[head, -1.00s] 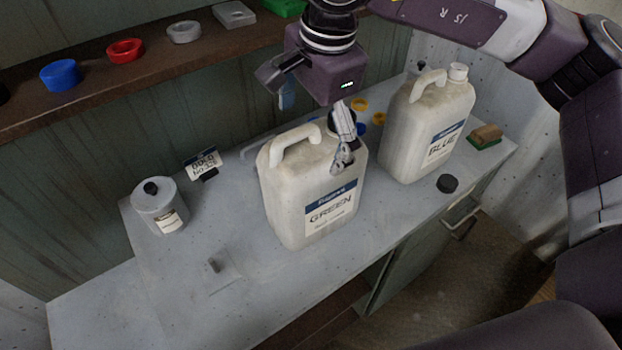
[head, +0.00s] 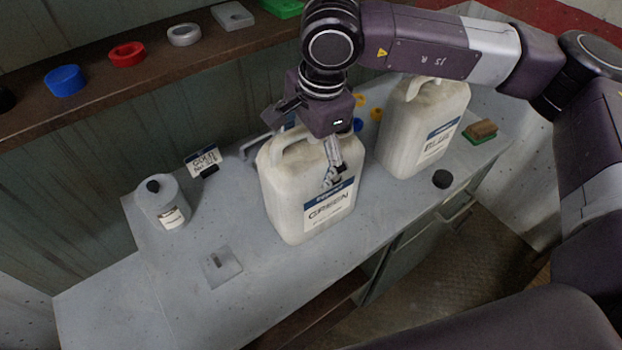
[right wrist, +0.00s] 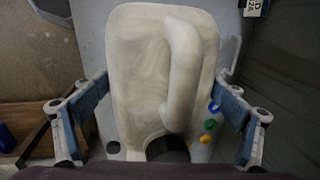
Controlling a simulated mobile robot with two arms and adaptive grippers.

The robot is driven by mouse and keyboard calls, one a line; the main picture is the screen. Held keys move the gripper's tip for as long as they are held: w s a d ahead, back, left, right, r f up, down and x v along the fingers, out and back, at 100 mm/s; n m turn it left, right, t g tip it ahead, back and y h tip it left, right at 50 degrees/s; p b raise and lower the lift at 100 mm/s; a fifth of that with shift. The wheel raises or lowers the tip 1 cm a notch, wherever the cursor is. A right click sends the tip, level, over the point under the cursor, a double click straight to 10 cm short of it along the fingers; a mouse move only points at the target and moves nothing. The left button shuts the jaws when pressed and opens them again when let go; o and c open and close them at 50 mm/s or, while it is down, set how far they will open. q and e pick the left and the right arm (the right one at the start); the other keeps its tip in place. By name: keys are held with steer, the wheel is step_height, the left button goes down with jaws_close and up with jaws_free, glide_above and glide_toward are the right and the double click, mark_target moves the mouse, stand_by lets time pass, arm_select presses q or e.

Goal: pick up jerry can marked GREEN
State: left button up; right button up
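The off-white jerry can marked GREEN (head: 295,205) stands upright on the grey bench, its blue-banded label facing me. My right gripper (head: 316,150) is over its top; one finger hangs in front of the can's upper face, and the other is mostly hidden. In the right wrist view the can (right wrist: 140,70) fills the middle, with its curved handle (right wrist: 185,75) and a dark neck at the bottom. The open fingers (right wrist: 162,85) stand on either side of the can, with gaps visible. My left gripper is not in view.
A second jerry can (head: 410,140), marked BLUE, stands close on the right. A grey canister (head: 163,205) and a small sign (head: 203,160) are at left. A shelf (head: 150,65) with colored rings runs behind.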

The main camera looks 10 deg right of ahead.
steer(key=shift+s, duration=0.1)
steer(key=c, duration=1)
steer(key=shift+r, duration=0.1)
